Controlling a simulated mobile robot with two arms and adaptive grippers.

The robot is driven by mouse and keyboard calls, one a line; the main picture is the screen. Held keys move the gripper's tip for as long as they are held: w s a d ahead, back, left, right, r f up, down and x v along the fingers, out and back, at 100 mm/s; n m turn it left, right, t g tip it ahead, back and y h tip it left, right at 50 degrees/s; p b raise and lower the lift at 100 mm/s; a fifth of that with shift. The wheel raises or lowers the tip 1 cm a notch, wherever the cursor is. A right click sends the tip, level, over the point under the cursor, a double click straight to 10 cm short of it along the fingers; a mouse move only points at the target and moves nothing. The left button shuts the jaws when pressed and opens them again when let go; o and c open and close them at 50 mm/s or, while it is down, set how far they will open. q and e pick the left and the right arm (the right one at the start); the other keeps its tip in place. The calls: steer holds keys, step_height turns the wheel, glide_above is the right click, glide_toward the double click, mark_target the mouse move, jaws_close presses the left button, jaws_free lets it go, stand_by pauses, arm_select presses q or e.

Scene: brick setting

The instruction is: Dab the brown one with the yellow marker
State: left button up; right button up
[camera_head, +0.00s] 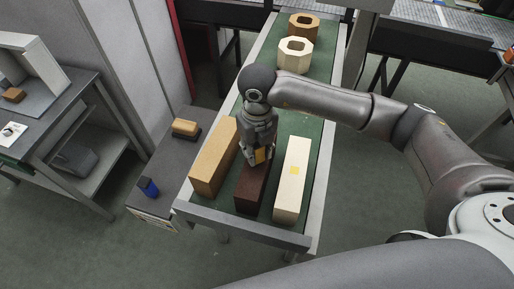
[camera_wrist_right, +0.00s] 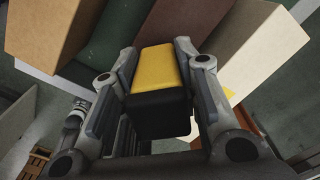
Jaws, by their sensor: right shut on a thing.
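The dark brown block (camera_head: 250,194) lies between a tan block (camera_head: 214,160) and a cream block (camera_head: 291,190) on the green-topped bench. My right gripper (camera_head: 259,156) is over the far part of the brown block, shut on the yellow marker (camera_head: 262,156). In the right wrist view the marker (camera_wrist_right: 158,70) sits between the fingers, yellow end toward the brown block (camera_wrist_right: 188,22), black end nearer the camera. I cannot tell whether it touches the block. The cream block has a yellow patch (camera_head: 294,171) on top. My left gripper is not seen.
Two hollow octagonal blocks, one cream (camera_head: 296,55) and one brown (camera_head: 303,26), stand at the bench's far end. A grey side table (camera_head: 165,165) on the left bears a blue object (camera_head: 149,188) and a tan-and-dark brush-like piece (camera_head: 186,128). A raised grey bar (camera_head: 240,226) closes the bench's near end.

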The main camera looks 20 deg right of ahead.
steer(key=shift+s+f+b, duration=0.1)
steer(key=shift+b, duration=0.2)
stand_by(1.1)
steer(key=shift+r+p, duration=0.5)
steer(key=shift+r, duration=0.35)
steer(key=shift+r+p, duration=1.3)
steer(key=shift+r, duration=1.45)
